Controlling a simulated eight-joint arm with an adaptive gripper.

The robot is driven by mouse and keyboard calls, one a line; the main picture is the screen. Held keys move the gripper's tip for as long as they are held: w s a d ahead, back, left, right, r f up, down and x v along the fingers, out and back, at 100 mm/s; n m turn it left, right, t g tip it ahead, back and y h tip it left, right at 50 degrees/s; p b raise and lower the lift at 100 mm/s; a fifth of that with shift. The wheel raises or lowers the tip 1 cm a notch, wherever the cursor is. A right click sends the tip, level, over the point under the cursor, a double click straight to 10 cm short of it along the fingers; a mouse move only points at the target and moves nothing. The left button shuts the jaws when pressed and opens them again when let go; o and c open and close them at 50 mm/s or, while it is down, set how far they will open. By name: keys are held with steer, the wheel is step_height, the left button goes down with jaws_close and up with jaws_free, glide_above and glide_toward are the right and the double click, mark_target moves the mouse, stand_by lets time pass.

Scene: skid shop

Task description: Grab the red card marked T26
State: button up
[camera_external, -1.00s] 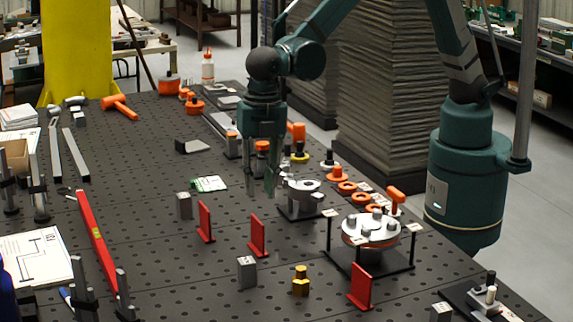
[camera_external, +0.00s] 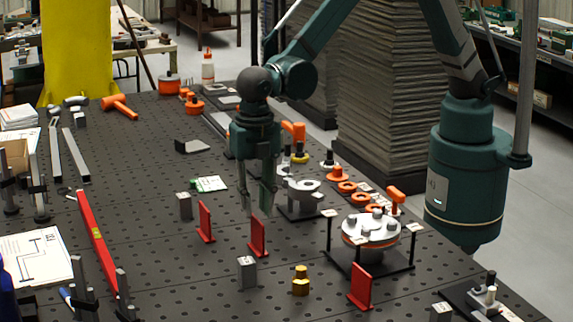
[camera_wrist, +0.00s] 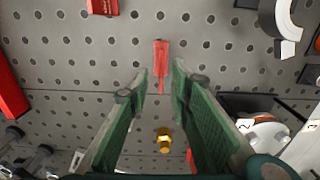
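Three small red cards stand upright on the dark perforated table: a left one (camera_external: 206,222), a middle one (camera_external: 258,238) and a front right one (camera_external: 361,287). The marking T26 cannot be read on any of them. My gripper (camera_external: 258,204) points down, just above and behind the middle card, with its fingers apart and empty. In the wrist view, the middle card (camera_wrist: 161,60) shows between and beyond the fingertips of my gripper (camera_wrist: 161,78). The left card (camera_wrist: 102,7) is at the top edge there. The front right card (camera_wrist: 190,158) is mostly hidden behind a finger.
A grey ring-shaped part (camera_external: 303,187) on a stand is close right of my gripper. A round flange fixture (camera_external: 371,230) stands farther right. A grey block (camera_external: 247,272) and a brass fitting (camera_external: 300,281) stand in front. A long red bar (camera_external: 97,240) lies left.

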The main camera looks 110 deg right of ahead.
mark_target(257, 219)
steer(key=shift+f, duration=0.75)
steer(key=shift+s+f+p, duration=0.1)
steer(key=shift+f+p, duration=0.25)
steer(key=shift+f, duration=2.25)
steer(key=shift+c, duration=0.3)
jaws_close()
